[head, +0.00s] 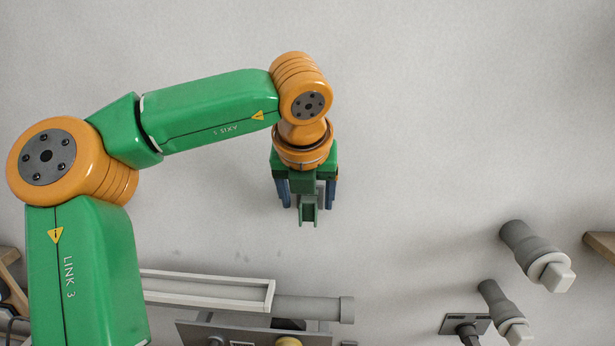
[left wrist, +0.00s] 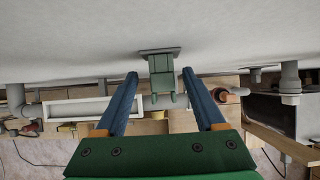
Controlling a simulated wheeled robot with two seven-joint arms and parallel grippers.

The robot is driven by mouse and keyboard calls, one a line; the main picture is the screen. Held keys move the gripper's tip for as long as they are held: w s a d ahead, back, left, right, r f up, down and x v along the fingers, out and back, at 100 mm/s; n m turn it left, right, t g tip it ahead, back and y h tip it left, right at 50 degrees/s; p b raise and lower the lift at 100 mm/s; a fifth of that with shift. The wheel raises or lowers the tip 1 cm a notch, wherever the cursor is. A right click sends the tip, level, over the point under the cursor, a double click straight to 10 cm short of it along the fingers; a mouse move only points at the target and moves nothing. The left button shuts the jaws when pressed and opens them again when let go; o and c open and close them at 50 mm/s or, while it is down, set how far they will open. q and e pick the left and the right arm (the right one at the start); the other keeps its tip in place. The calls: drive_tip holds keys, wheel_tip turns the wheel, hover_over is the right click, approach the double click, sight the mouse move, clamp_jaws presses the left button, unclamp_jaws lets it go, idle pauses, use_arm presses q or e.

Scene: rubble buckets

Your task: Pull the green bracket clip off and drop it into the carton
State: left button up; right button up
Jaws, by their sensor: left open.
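The green bracket clip (left wrist: 162,82) sits on a small grey plate (left wrist: 146,52) fixed to the pale wall, with two short prongs sticking out. It also shows in the head view (head: 308,212) just beyond my left gripper. My left gripper (head: 307,198) is open, and its blue fingers stand on either side of the clip. In the left wrist view the gripper (left wrist: 159,75) shows a gap between each finger and the clip. I cannot make out the carton in either view. My right gripper is not in view.
A white rectangular frame (head: 205,303) and a grey pipe (head: 312,309) run along the wall below the clip. Grey pipe fittings (head: 522,240) stick out at the right. Wooden boards (left wrist: 225,84) lie beyond in the left wrist view. The wall around the clip is bare.

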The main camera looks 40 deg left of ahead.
use_arm(q)
drive_tip(key=shift+w+a+f, duration=0.15)
drive_tip(key=shift+w+f, duration=0.25)
drive_tip(key=shift+w, duration=0.15)
drive_tip(key=shift+s, duration=0.2)
drive_tip(key=c, duration=0.6)
clamp_jaws()
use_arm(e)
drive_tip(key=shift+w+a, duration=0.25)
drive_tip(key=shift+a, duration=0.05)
use_arm(q)
drive_tip(key=shift+s+d+f+b, duration=0.1)
drive_tip(key=shift+s+d+b, duration=0.15)
drive_tip(key=shift+b, duration=0.2)
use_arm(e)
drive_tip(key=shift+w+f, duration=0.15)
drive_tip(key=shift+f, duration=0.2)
use_arm(q)
drive_tip(key=shift+s+d+r+b, duration=0.2)
drive_tip(key=shift+s+d+b, duration=0.1)
drive_tip(key=shift+s+d, duration=0.4)
drive_tip(key=shift+s, duration=0.15)
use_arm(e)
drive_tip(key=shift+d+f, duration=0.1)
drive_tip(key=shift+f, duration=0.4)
use_arm(q)
drive_tip(key=shift+s+d, duration=0.1)
